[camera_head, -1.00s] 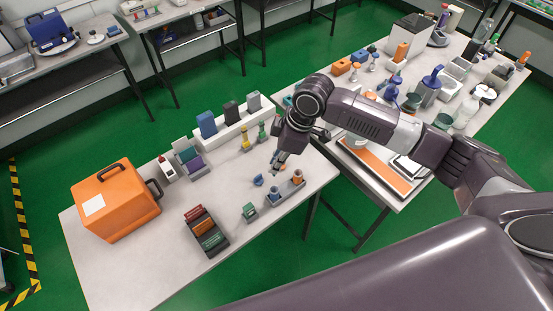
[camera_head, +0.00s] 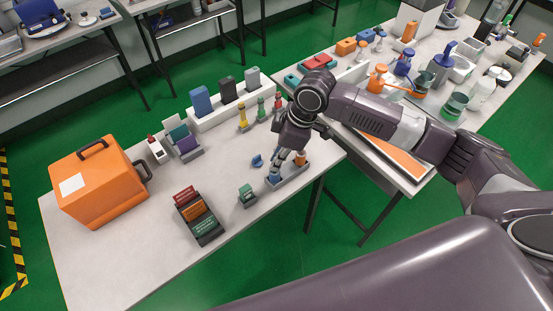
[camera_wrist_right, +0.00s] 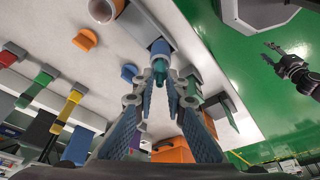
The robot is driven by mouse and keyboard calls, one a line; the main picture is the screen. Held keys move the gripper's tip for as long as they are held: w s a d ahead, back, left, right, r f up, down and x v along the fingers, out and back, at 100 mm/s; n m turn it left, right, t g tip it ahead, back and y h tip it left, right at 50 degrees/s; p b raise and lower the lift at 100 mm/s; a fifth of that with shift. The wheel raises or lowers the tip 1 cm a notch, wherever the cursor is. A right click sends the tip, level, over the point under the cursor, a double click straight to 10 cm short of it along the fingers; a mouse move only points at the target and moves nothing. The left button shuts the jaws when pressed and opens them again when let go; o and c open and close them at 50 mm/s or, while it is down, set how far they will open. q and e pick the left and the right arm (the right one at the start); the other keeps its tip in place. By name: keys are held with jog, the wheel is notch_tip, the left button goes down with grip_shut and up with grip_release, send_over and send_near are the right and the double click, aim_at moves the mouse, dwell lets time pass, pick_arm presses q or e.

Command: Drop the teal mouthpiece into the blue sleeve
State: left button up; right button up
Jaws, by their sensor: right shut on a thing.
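My right gripper (camera_head: 280,164) points down over the grey holder (camera_head: 292,176) near the table's front edge. It is shut on the teal mouthpiece (camera_wrist_right: 160,66), seen between the fingertips in the right wrist view. The blue sleeve (camera_head: 273,179) stands in the holder just below the fingertips and lines up behind the mouthpiece in the right wrist view (camera_wrist_right: 159,47). I cannot tell whether the mouthpiece's lower end is inside it. The mouthpiece is hidden in the head view. My left gripper (camera_wrist_right: 270,53) shows in the wrist view over the green floor, fingers apart and empty.
An orange sleeve (camera_head: 301,157) shares the holder. A blue mouthpiece (camera_head: 257,160) lies beside it, and a small green device (camera_head: 246,195) sits nearby. A dark rack (camera_head: 201,220) and an orange case (camera_head: 100,182) stand farther left. The front left tabletop is clear.

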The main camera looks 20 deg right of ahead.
jog(key=shift+f, duration=0.35)
jog(key=o, duration=0.8)
jog(key=shift+c, duration=0.2)
notch_tip(320, 180, up, 7)
jog(key=p, duration=0.8)
jog(key=shift+r, duration=0.15)
